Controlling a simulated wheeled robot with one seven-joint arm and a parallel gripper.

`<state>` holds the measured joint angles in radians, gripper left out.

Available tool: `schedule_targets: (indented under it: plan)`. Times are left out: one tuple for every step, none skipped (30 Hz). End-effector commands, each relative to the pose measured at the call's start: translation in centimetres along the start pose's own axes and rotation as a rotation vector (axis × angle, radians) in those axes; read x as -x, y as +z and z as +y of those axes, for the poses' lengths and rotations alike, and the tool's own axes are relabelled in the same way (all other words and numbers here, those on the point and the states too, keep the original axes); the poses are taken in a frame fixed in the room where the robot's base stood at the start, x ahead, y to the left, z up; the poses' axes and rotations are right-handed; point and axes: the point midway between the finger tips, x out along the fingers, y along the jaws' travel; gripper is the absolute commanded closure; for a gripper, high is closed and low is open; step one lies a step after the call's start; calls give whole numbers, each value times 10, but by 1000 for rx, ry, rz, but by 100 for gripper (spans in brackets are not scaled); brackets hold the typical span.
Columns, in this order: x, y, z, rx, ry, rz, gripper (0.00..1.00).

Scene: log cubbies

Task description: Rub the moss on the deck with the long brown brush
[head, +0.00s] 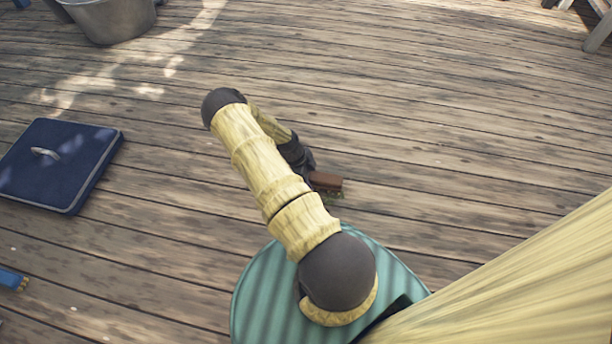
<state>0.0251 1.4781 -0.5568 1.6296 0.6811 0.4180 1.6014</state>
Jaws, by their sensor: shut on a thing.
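The long brown brush (326,180) shows just right of my arm's far end, low over or on the wooden deck (450,150). My gripper (305,163) is dark, partly hidden by my own arm, and shut on the brush. I cannot tell for certain whether the bristles touch the deck.
A dark blue square box or lid with a handle (58,166) lies on the deck at the left. A metal bucket (112,18) stands at the top left. A blue object (12,280) lies at the left edge. The deck to the right is clear.

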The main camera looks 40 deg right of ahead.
Motion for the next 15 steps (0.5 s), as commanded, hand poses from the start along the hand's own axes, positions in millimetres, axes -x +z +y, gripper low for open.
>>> schedule_targets:
  plan:
    - [-1, -1, 1, 0, 2, 1, 66]
    - [-1, -1, 1, 0, 2, 1, 66]
    - [-1, 0, 1, 0, 1, 1, 66]
    - [-1, 0, 1, 0, 1, 1, 66]
    - [-1, 0, 0, 0, 1, 1, 66]
    - [-1, 0, 0, 0, 1, 1, 66]
    - [-1, -1, 0, 0, 1, 1, 66]
    - [-1, -1, 0, 0, 1, 1, 66]
    - [-1, -2, 0, 0, 1, 1, 66]
    - [-1, -3, 0, 0, 1, 1, 66]
    - [-2, -5, 0, -1, 2, 1, 66]
    - [-2, -7, 0, -1, 1, 1, 66]
    - [-3, -9, 0, -2, 1, 1, 66]
    - [-4, -10, 0, -2, 2, 1, 66]
    - [-4, -12, 0, -2, 2, 0, 66]
